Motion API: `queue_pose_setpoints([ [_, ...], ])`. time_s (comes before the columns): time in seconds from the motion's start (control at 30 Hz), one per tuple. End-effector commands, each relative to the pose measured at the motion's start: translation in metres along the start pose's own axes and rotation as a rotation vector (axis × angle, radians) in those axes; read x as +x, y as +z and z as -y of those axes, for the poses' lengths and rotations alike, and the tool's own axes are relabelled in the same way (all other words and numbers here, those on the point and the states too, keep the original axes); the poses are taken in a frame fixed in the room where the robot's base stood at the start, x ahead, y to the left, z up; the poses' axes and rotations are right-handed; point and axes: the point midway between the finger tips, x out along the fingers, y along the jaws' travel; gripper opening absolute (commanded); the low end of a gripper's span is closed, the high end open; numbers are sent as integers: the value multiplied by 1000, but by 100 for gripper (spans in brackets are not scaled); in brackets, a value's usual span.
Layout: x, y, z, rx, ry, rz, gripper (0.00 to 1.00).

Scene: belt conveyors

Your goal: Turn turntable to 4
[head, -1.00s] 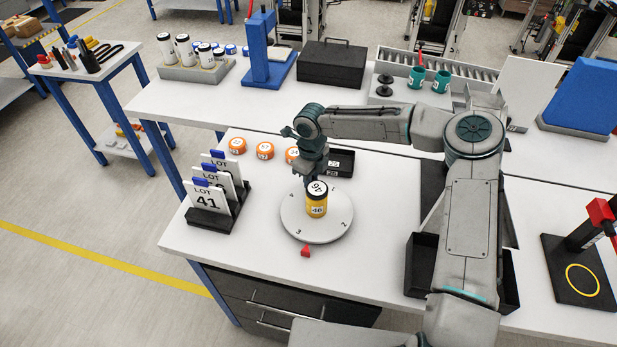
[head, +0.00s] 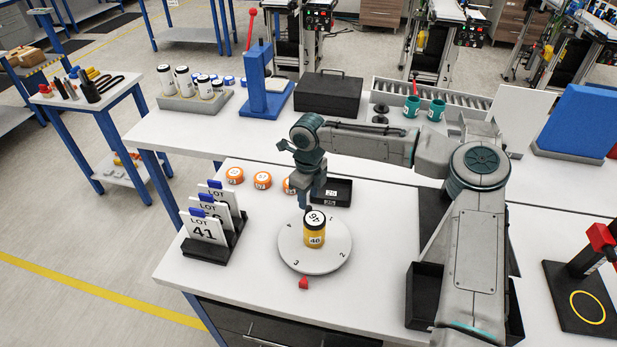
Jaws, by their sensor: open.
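The white round turntable (head: 290,259) lies on the near workbench, with dark digits around its rim. A red pointer (head: 303,283) sits on the bench at the turntable's front edge, between the 3 and the 2. A yellow jar (head: 314,238) with a black-rimmed white lid, marked 46, stands upright on the turntable. My gripper (head: 308,205) points down just behind the jar's lid; its fingers are partly hidden and I cannot tell whether they touch anything.
A rack of LOT cards (head: 213,238) stands left of the turntable. Several orange-lidded round items (head: 262,181) and a black tray (head: 334,191) lie behind it. A black bin (head: 424,292) is at the right under my arm. The bench's front left is clear.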

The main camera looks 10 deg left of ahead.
Motion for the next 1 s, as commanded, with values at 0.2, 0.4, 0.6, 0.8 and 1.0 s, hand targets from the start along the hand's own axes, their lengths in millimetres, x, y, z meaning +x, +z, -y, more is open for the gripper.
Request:
queue_pose_setpoints([
  [0.2,-47,0,0,2,1,3,41],
  [0.4,-74,0,0,1,1,2,41],
  [0.6,-82,0,1,1,1,0,41],
  [0.8,-82,0,0,1,0,0,38],
  [1.0,-82,-1,-7,34,-18,-18,0],
])
